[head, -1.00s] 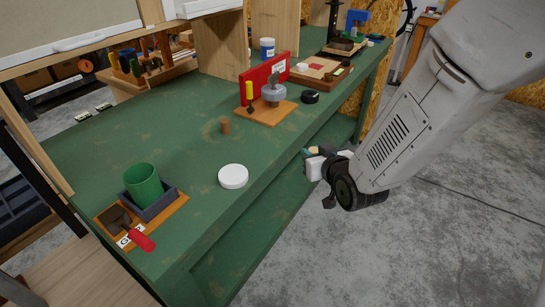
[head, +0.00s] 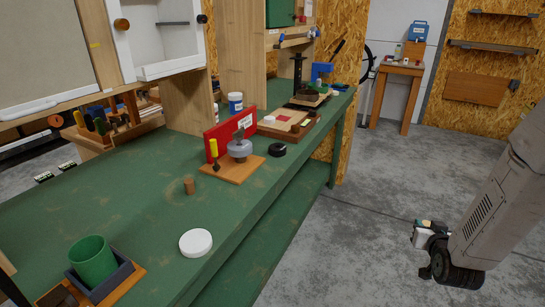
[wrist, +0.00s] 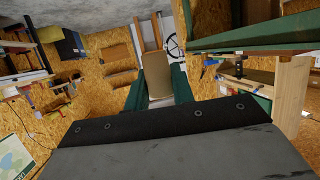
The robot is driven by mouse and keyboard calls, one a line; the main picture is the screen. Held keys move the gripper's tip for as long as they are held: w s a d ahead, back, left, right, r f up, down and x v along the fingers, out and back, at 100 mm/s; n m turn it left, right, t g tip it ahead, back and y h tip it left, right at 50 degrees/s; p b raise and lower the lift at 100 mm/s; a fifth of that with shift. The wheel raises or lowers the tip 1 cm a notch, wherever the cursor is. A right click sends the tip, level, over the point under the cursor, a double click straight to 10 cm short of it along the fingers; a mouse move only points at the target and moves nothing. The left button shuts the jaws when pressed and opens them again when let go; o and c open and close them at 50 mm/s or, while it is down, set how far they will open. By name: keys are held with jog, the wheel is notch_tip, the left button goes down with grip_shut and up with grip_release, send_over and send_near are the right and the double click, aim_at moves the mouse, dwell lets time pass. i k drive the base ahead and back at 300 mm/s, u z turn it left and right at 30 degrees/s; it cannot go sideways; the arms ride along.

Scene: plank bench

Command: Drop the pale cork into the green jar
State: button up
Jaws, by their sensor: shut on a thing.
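The green jar (head: 92,262) stands upright in a dark grey square holder (head: 122,274) on the bench's near left end. My gripper (head: 424,226) is off to the right of the bench, over the concrete floor, well apart from the jar. In the wrist view my gripper (wrist: 158,84) has its green fingers shut on a pale tan cork (wrist: 157,72), which sticks out between them. In the head view the cork is too small to make out clearly. A darker brown cork (head: 188,186) stands on the bench.
A white round lid (head: 196,242) lies near the bench's front edge. A red panel (head: 222,138) and a grey-topped piece (head: 240,150) stand on a wooden board, with a black ring (head: 278,150) beside it. The green bench top (head: 130,205) between jar and brown cork is clear.

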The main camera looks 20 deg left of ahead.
aim_at(106, 275)
jog(key=z, duration=1.15)
jog(key=k, duration=1)
jog(key=u, duration=1.25)
